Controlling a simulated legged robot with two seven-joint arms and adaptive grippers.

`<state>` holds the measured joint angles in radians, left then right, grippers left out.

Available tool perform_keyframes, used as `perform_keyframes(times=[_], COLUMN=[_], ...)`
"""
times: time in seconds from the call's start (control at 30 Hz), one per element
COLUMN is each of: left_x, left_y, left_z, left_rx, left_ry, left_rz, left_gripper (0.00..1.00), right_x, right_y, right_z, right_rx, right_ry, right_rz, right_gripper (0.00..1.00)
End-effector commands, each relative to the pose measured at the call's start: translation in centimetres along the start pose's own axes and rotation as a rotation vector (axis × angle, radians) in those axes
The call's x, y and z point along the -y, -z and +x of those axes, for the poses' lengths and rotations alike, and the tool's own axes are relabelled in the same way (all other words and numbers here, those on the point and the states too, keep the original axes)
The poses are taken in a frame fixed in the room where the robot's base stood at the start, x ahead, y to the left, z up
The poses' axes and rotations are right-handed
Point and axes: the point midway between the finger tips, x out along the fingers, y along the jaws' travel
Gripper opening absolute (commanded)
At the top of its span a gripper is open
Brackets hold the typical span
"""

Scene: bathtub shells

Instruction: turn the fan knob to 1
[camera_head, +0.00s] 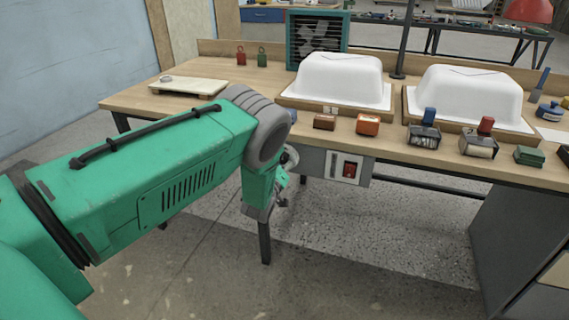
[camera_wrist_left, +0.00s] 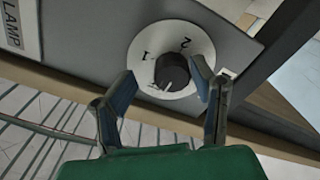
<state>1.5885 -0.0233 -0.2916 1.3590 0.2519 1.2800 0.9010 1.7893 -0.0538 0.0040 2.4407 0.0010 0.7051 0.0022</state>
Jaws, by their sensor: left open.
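The fan knob (camera_wrist_left: 172,71) is a dark round knob on a white dial (camera_wrist_left: 184,36) in the left wrist view. A 2 shows at the dial's top and a 1 at its left. The knob's setting is hard to read. My left gripper (camera_wrist_left: 165,75) is open, with one finger on each side of the knob, apart from it as far as I can tell. In the head view the left gripper (camera_head: 281,188) is below the bench's front edge, by the partly hidden dial (camera_head: 291,157). My right gripper is not in view.
A panel (camera_head: 338,163) with a red switch (camera_head: 350,169) hangs under the workbench (camera_head: 395,151) edge, right of the gripper. A LAMP label (camera_wrist_left: 12,22) shows in the wrist view. The green fan box (camera_head: 292,41) and two white tub shells (camera_head: 340,78) stand on the bench.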

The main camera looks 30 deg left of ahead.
Motion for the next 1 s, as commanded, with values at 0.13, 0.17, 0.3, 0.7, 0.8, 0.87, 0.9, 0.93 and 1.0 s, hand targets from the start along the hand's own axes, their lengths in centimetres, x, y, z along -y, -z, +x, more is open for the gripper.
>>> perform_keyframes(times=[0.13, 0.17, 0.3, 0.7, 0.8, 0.87, 0.9, 0.93, 1.0], left_x=[0.48, 0.54, 0.55, 0.50, 0.50, 0.50, 0.49, 0.47, 0.43], left_y=[0.18, 0.19, 0.20, 0.27, 0.25, 0.24, 0.24, 0.24, 0.24], left_z=[-0.03, -0.03, -0.02, -0.06, -0.08, -0.08, -0.08, -0.08, -0.07], left_rx=[-0.001, -0.001, -0.002, -0.004, -0.004, -0.003, -0.003, -0.003, -0.004], left_ry=[0.003, 0.003, 0.004, 0.007, 0.006, 0.006, 0.006, 0.006, 0.006], left_rz=[-0.003, -0.004, -0.003, 0.050, 0.100, 0.139, 0.168, 0.192, 0.252], left_gripper=[0.40, 0.30, 0.02, 0.02, 0.02, 0.02, 0.02, 0.02, 0.02], right_x=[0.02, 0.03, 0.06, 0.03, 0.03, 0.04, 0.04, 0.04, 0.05], right_y=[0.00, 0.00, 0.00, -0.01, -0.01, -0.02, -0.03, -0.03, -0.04], right_z=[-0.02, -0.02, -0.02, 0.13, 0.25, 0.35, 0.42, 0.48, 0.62], right_rx=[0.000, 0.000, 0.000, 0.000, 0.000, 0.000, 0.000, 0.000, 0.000], right_ry=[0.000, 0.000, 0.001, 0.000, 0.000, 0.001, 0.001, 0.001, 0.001], right_rz=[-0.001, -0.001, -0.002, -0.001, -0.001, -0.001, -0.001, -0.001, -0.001], right_gripper=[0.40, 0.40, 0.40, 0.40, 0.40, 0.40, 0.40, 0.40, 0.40])
